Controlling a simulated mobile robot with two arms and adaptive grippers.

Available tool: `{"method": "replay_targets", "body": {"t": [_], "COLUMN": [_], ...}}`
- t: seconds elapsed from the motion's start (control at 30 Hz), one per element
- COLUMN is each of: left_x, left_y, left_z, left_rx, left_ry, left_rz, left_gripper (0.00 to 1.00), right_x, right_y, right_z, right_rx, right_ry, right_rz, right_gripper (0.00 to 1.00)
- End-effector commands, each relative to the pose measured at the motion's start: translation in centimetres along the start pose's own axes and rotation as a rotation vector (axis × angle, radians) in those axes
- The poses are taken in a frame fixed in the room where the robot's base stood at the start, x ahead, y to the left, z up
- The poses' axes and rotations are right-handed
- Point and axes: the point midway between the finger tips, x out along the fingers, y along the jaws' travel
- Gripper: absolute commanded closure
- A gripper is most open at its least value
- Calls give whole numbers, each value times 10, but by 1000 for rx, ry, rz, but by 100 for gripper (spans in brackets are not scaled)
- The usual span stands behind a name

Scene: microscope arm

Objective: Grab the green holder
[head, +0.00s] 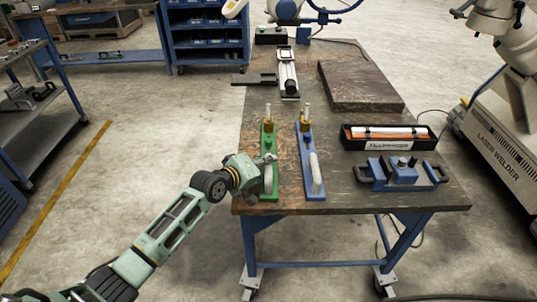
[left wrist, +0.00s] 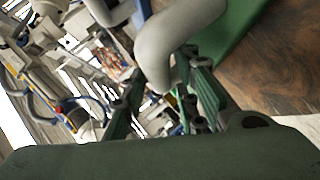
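The green holder (head: 270,148) lies at the left front edge of the workbench, with a pale grey curved handle (head: 268,180) at its near end. In the left wrist view, the grey handle (left wrist: 165,50) bends down close to the camera, and the holder's green base (left wrist: 220,32) shows behind it. My left gripper (head: 266,160) is at this handle, reaching in from the left. In the left wrist view its two fingers (left wrist: 166,98) are apart, one on each side of the handle's bend. Firm contact is not clear. My right gripper is not in view.
A similar blue holder (head: 309,160) lies just right of the green one on the workbench (head: 350,198). Further right are a blue device with black handles (head: 402,172) and a black case (head: 388,138). A flat slab (head: 360,88) lies behind. Floor left of the bench is free.

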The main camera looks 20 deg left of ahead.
Motion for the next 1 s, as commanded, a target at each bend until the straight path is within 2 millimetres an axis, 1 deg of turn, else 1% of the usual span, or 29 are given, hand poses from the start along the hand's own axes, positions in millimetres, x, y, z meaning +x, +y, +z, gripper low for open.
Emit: {"method": "replay_targets", "body": {"t": [0.03, 0.3, 0.8, 0.83, 1.0], "left_x": [0, 0, 0, -1, -1], "left_y": [0, 0, -1, 5, 5], "left_z": [0, 0, 0, -3, -3], "left_rx": [0, 0, 1, 5, 4], "left_ry": [0, 0, 0, 7, 7], "left_rz": [0, -1, -1, 9, 9], "left_gripper": [76, 100, 100, 100, 100], "right_x": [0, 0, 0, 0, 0], "right_y": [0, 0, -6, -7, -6], "right_z": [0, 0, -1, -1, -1], "right_rx": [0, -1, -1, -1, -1], "right_ry": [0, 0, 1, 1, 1], "right_rz": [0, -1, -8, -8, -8], "right_gripper": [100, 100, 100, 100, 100]}}
